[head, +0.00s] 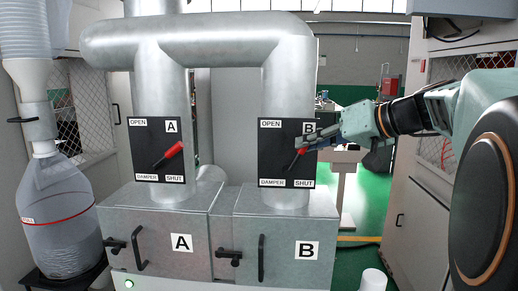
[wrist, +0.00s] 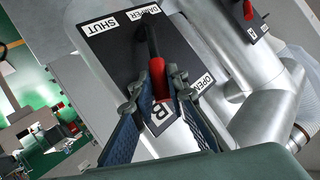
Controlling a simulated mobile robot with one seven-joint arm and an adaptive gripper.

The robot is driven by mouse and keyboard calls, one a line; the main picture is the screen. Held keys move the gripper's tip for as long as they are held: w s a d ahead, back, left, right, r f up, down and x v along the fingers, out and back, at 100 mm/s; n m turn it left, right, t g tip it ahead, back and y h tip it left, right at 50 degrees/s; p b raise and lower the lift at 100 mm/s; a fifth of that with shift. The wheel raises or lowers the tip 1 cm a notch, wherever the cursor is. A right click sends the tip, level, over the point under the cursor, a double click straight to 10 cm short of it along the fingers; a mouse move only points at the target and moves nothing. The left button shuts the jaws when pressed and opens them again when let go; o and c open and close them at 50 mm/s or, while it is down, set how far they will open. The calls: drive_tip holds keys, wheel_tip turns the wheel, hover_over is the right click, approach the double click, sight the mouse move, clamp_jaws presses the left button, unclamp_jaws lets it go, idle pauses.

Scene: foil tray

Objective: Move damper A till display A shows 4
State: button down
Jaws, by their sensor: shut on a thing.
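Damper A's lever has a red grip (head: 174,150) on a black plate (head: 142,165) marked OPEN, SHUT and A, at the left pipe. The grip points up and right in the head view; it also shows at the top of the wrist view (wrist: 248,10). My gripper (head: 312,138) is at the right plate, marked B (head: 270,145), not at damper A. In the wrist view my gripper's fingers (wrist: 158,84) are shut on the red grip of damper B's lever (wrist: 159,76). I see no display reading in either view.
Metal boxes labelled A (head: 181,243) and B (head: 306,250) with black handles stand under the pipes. A clear collecting container (head: 60,230) stands at the left. A cabinet (head: 415,215) is at the right. Green floor (head: 372,205) shows between.

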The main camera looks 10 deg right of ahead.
drive_tip(key=shift+w+a+r, duration=0.1)
drive_tip(key=shift+a+r, duration=0.1)
drive_tip(key=shift+a, duration=0.05)
drive_tip(key=shift+h, duration=0.4)
drive_tip(key=c, duration=2.2)
unclamp_jaws()
drive_tip(key=v, duration=1.2)
drive_tip(key=shift+d, duration=0.1)
